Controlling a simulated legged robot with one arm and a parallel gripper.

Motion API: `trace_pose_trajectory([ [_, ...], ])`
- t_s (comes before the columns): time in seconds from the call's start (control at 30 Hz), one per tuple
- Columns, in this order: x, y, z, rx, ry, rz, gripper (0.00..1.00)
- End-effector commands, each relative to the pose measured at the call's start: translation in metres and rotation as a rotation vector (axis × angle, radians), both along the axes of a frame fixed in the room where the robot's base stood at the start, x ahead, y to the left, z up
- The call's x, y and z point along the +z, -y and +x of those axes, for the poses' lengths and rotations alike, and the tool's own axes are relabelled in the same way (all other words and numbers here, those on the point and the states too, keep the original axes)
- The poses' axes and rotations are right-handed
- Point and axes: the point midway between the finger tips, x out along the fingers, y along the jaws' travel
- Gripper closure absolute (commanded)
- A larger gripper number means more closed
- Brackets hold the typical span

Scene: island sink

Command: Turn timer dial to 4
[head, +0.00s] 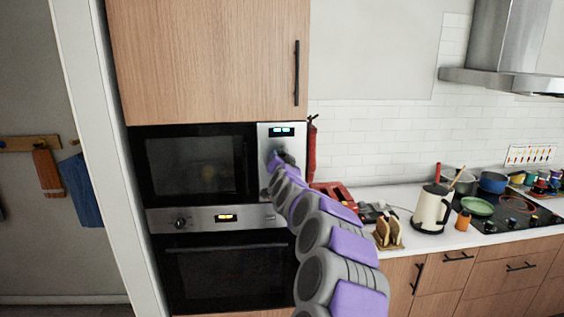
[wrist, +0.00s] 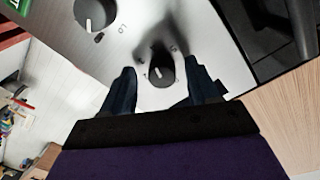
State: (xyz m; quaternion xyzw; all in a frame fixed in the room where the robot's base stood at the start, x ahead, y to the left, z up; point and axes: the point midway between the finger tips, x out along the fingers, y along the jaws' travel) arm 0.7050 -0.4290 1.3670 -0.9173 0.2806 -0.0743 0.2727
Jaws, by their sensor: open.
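The microwave's steel control panel (head: 284,130) is at the right side of the microwave in the head view, with a lit display at its top. In the wrist view a small black dial (wrist: 161,72) with a pale pointer mark sits on this panel. My gripper (wrist: 165,80) is open, with one dark finger on each side of this dial; I cannot tell whether either touches it. A second, larger black dial (wrist: 95,14) is at the upper left of the wrist view. Faint markings surround the dials, too blurred to read fully. In the head view my arm hides the panel's lower part.
An oven (head: 225,270) with its own knob and display is below the microwave (head: 195,165). A red fire extinguisher (head: 311,150) stands right of the panel. A wooden cabinet (head: 205,60) is above.

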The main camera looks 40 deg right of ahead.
Motion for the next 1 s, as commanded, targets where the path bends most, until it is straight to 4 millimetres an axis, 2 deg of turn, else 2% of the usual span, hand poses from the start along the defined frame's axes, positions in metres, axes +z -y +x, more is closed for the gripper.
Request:
trace_pose_trajectory([
  [0.47,0.002,-0.029,-0.044,0.002,0.000,0.002,0.40],
  [1.0,0.001,-0.070,-0.107,0.002,-0.002,0.004,0.40],
])
